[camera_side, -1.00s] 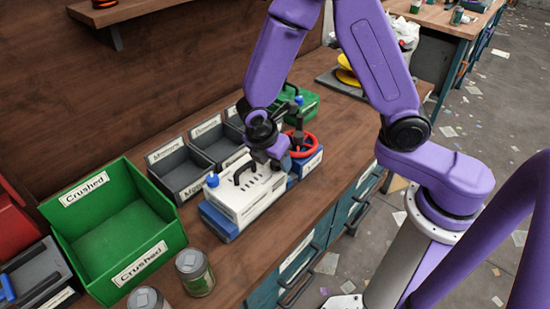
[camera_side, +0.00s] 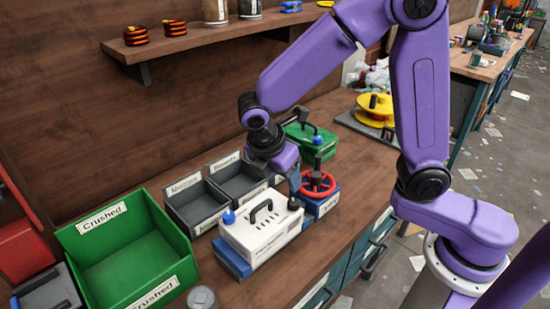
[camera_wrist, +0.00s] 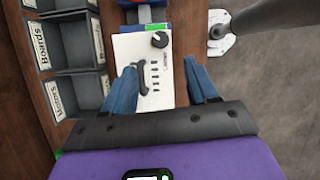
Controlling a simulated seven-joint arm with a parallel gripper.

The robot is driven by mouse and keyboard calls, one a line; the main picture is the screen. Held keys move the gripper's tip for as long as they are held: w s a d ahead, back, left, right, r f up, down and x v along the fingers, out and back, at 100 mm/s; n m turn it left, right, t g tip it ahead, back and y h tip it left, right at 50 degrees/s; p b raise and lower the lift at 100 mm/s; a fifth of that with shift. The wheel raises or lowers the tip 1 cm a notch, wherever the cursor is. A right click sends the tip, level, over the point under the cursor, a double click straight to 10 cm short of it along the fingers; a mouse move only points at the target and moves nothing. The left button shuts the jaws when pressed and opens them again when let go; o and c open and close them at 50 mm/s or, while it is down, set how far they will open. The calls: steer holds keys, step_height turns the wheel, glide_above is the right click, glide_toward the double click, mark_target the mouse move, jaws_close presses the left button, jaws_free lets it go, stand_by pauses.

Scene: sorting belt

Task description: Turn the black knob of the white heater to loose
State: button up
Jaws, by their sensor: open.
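The white heater (camera_side: 262,236) stands on a blue base on the workbench, with a black handle and a blue knob on its left end. In the wrist view its top (camera_wrist: 150,90) shows slots and a black knob (camera_wrist: 160,39) near the far end, beside a small printed label that I cannot read. In the side view a small dark knob (camera_side: 294,204) shows at the heater's right end, close to my gripper (camera_side: 292,181). In the wrist view my gripper (camera_wrist: 160,84) is open and empty, its blue fingers apart above the heater. The black knob is beyond the fingertips.
A red wheel valve (camera_side: 318,184) on a blue block stands right of the heater, with a green device (camera_side: 311,142) behind. Grey bins (camera_side: 198,204) and a green "Crushed" bin (camera_side: 100,237) are to the left. The bench front is clear.

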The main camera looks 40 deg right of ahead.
steer(key=v, duration=0.6)
steer(key=s+d+f+m+y, duration=0.1)
steer(key=s+d+m, duration=0.1)
steer(key=s, duration=0.4)
steer(key=s+d+m+y, duration=0.2)
steer(key=s+d, duration=0.3)
steer(key=s, duration=0.2)
steer(key=s+d+f+m+y, duration=0.1)
steer(key=s+d+m, duration=0.1)
steer(key=s, duration=0.5)
steer(key=shift+d+f+m+y, duration=0.3)
steer(key=shift+d+m+y, duration=0.1)
steer(key=shift+d, duration=0.35)
